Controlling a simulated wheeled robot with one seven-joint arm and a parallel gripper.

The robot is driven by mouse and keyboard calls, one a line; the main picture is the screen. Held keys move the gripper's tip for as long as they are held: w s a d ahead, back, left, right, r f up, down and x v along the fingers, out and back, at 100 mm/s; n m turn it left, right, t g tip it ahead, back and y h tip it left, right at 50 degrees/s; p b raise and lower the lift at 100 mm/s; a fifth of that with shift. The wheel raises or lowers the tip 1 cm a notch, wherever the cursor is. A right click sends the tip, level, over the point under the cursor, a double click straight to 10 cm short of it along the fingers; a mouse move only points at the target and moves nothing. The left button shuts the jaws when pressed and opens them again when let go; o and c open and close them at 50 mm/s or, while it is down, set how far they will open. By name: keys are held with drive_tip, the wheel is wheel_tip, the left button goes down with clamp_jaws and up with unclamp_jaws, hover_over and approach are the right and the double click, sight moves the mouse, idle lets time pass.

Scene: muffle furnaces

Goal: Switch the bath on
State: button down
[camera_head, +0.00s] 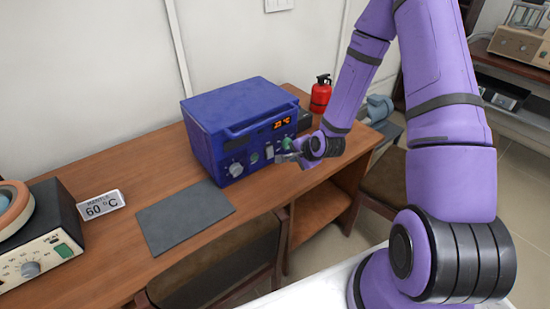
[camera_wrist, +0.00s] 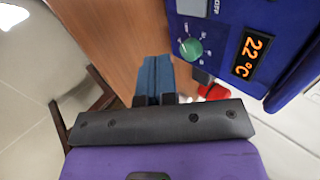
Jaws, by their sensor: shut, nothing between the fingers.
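The blue box-shaped unit (camera_head: 240,115), apparently the bath, stands on the wooden bench with its front panel facing me. Its orange display (camera_head: 274,125) is lit and reads 22 °C in the wrist view (camera_wrist: 252,56). The panel has a white dial (camera_head: 236,169) and a green knob (camera_wrist: 191,49). A grey switch (camera_wrist: 192,7) with an OFF marking beside it is cut by the top edge of the wrist view. My gripper (camera_head: 281,158) is shut and empty in front of the panel's lower right part. I cannot tell whether it touches the panel.
A dark grey mat (camera_head: 184,214) lies on the bench (camera_head: 150,165). A heating mantle (camera_head: 40,235) and a 60 °C card (camera_head: 101,204) stand at left. A red extinguisher (camera_head: 321,94) is behind the unit. A chair (camera_head: 235,260) is tucked at the bench front.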

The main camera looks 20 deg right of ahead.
sight(270, 152)
drive_tip(key=x, duration=0.9)
drive_tip(key=shift+f, duration=0.15)
drive_tip(key=w, duration=0.2)
drive_tip(key=w+a+f, duration=0.1)
drive_tip(key=shift+w, duration=0.7)
drive_tip(key=shift+a, duration=0.1)
drive_tip(key=shift+w+f, duration=0.15)
drive_tip(key=shift+w, duration=0.05)
